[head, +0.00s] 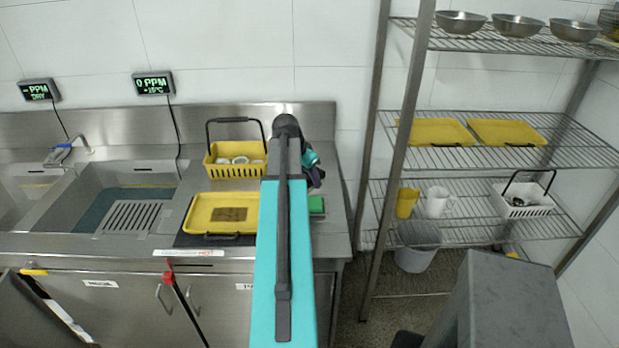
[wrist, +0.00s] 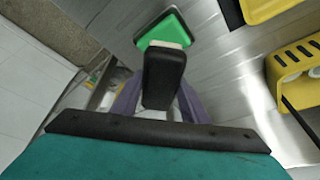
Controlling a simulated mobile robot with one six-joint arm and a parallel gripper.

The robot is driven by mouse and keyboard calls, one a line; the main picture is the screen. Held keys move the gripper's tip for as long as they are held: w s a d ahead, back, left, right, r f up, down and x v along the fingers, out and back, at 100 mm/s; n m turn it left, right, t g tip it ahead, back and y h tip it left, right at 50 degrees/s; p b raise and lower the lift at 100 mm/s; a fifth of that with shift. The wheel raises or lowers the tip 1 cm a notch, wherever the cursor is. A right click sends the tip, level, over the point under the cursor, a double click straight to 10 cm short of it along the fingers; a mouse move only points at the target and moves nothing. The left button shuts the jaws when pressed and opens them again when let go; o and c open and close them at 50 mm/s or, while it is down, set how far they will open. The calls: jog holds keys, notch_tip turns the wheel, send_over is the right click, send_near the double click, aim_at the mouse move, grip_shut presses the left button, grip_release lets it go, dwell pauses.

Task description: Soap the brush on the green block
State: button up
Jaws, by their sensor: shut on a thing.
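The green block (wrist: 163,26) lies on the steel counter at the top of the wrist view. In the head view the green block (head: 317,205) shows just right of my arm. My gripper (wrist: 158,106), with purple fingers, is shut on the black brush (wrist: 164,78). The brush's black back faces the wrist camera and overlaps the near edge of the block. A pale strip shows between brush and block; I cannot tell whether they touch. In the head view my arm hides the brush, and my gripper (head: 315,177) is partly hidden too.
A yellow tray (head: 190,214) lies left of my arm, with a yellow basket (head: 222,171) behind it. The sink (head: 112,222) is further left. A wire shelf rack (head: 480,154) stands right of the counter. The counter's right edge is close to the block.

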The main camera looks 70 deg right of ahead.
jog(key=shift+f+b, duration=1.5)
jog(key=shift+f, duration=1.4)
jog(key=shift+f+b, duration=0.35)
jog(key=shift+f, duration=0.25)
dwell(0.9)
jog(key=shift+r, duration=0.15)
jog(key=shift+r+p, duration=1.85)
jog(key=shift+r, duration=1.6)
